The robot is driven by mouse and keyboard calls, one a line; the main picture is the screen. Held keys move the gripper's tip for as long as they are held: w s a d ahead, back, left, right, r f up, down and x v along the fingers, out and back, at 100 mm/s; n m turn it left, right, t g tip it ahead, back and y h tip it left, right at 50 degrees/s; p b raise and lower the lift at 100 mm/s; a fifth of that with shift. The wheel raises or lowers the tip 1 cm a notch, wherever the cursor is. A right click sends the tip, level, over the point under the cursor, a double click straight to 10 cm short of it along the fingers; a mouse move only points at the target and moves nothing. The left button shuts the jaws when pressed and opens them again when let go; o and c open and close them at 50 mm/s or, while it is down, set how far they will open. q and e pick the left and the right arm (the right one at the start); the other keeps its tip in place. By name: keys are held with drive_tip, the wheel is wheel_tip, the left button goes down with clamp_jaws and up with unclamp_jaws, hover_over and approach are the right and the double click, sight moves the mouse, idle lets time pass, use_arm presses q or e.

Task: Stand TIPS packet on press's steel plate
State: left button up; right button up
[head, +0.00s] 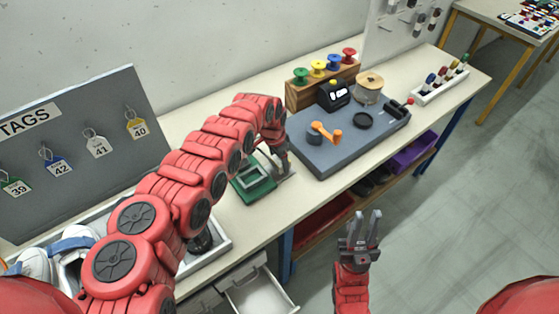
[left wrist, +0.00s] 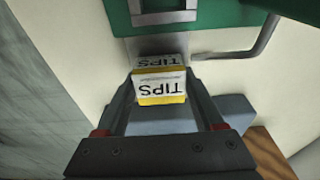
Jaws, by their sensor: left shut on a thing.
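The TIPS packet (left wrist: 160,87), white with a yellow band, sits between the fingers of my left gripper (left wrist: 160,95) in the left wrist view. The gripper is shut on it. The packet is at the near edge of the press's steel plate (left wrist: 143,46); I cannot tell whether it touches the plate. The green press (left wrist: 210,27) is just beyond; in the head view the press (head: 254,186) stands on the bench with my left gripper (head: 284,172) at its right side. The packet cannot be made out there. My right gripper (head: 364,214) is open and empty, off the bench's front edge.
A grey-blue mat (head: 335,155) with an orange-handled tool (head: 325,132) lies right of the press. A spool rack (head: 315,88) stands behind it. A bent metal lever (left wrist: 262,38) reaches beside the plate. A tag board (head: 80,150) and a tray with shoes (head: 75,250) are left.

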use_arm(q)
drive_tip(key=shift+f, duration=0.5)
drive_tip(key=shift+f, duration=0.25)
drive_tip(key=o, duration=1.5)
drive_tip(key=shift+r, duration=0.1)
drive_tip(key=shift+c, duration=0.2)
